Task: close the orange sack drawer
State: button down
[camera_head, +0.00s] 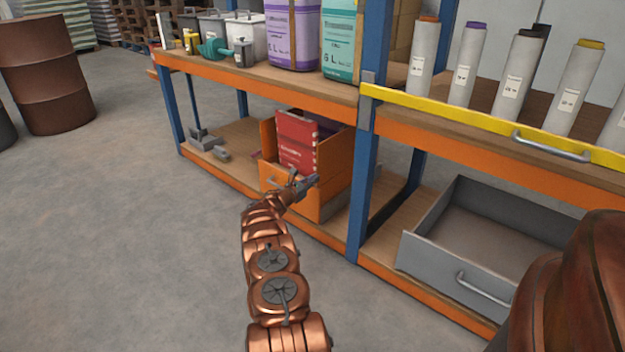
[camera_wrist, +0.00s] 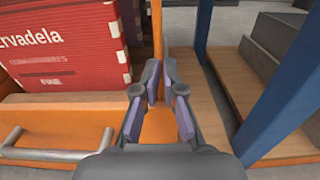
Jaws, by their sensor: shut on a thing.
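The orange sack drawer (camera_head: 335,180) is on the lower shelf of the left bay and stands partly out, its front at the shelf's front beam. A red sack (camera_head: 297,140) stands upright in it, with a darker sack behind. My gripper (camera_head: 303,184) is at the right part of the drawer's front. In the wrist view my gripper (camera_wrist: 161,80) has its fingers on either side of the orange drawer panel (camera_wrist: 158,30) and is shut on it. The drawer's metal handle (camera_wrist: 55,150) is to the left of the fingers, untouched.
A blue post (camera_head: 363,190) stands just right of the orange drawer. A grey drawer (camera_head: 440,275) stands pulled out in the right bay. Grey tools (camera_head: 205,140) lie left on the lower shelf. Rusty barrels (camera_head: 48,75) stand far left. The floor in front is clear.

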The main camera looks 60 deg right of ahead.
jog(key=p+v, duration=0.5)
jog(key=v, duration=0.9)
jog(key=shift+p, duration=0.35)
jog(key=shift+w, duration=0.1)
jog(key=s+a+r+m+g+y+p, duration=0.1)
jog(key=a+r+m+y+p, duration=0.15)
jog(key=a+r+p, duration=0.75)
jog(key=s+a+r+m+y+p, duration=0.15)
jog(key=a+r+m, duration=0.3)
jog(key=r, duration=1.15)
jog(key=s+a+r+m+g+y+p, duration=0.1)
jog(key=s+a+r+m+y+p, duration=0.15)
jog(key=a+r+p, duration=0.8)
jog(key=s+a+r+m+t+y+p, duration=0.1)
jog(key=s+a+r+y+p, duration=0.2)
jog(key=a+r, duration=0.6)
jog(key=s+a+r+m+t+y+p, duration=0.2)
jog(key=s+a+r+y+p, duration=0.2)
jog(key=a, duration=1.4)
jog(key=s+a+r+m+t+y+p, duration=0.1)
jog(key=s+a+r+y+p, duration=0.3)
jog(key=s+a+r+p, duration=0.4)
jog(key=s+a+r+m, duration=0.1)
jog(key=s+a+r, duration=0.4)
jog(key=a+r, duration=0.1)
jog(key=shift+r+t, duration=0.4)
jog(key=shift+r, duration=0.1)
